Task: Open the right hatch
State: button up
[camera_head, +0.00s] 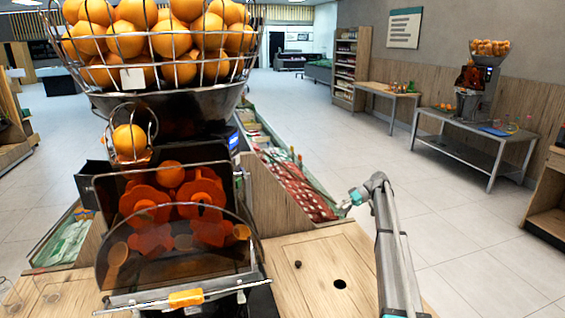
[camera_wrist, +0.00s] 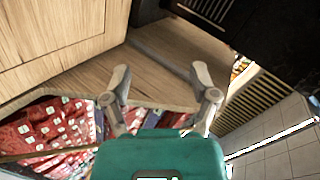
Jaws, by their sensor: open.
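The orange juicer (camera_head: 178,215) stands on the wooden counter at left in the head view, with a clear front cover and red squeezing parts inside. Right of the juicer, the counter top (camera_head: 315,255) has a round dark hole (camera_head: 340,284) and a small dark round thing (camera_head: 298,264). My gripper (camera_head: 350,200) is beyond the counter's right part, near the bin of red packets. In the wrist view my gripper (camera_wrist: 161,78) has its two fingers apart and nothing between them, in front of wooden panels (camera_wrist: 60,38).
A wire basket of oranges (camera_head: 160,45) tops the juicer. Red packets (camera_head: 300,190) lie in a bin behind the counter, and also show in the wrist view (camera_wrist: 45,125). A metal table (camera_head: 470,140) with another juicer stands at right. The tiled floor between is clear.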

jog(key=s+a+f+m+h+p, duration=0.1)
jog(key=s+a+f+m+h, duration=0.15)
jog(key=s+a, duration=0.8)
jog(key=s+a+f+m+t+h+p, duration=0.1)
jog(key=s+h, duration=0.3)
jog(key=s, duration=1)
jog(key=s+a+f+m+t+h+p, duration=0.1)
jog(key=s+h, duration=0.4)
jog(key=s, duration=1)
jog(key=shift+s+a+f+m+p, duration=0.3)
jog(key=shift+a+f+m, duration=0.25)
jog(key=shift+a+m, duration=0.55)
jog(key=shift+a, duration=0.15)
jog(key=w+f+n+t+y+b, duration=0.1)
jog(key=w+f+n+t+b, duration=0.1)
jog(key=w, duration=1.4)
jog(key=w+d+f+n+t+y+b, duration=0.1)
jog(key=w+n, duration=0.4)
jog(key=w, duration=1.1)
jog(key=shift+w+d+f+t+b, duration=0.2)
jog(key=shift+f+t+b, duration=0.25)
jog(key=shift+b, duration=0.75)
jog(key=shift+f, duration=0.2)
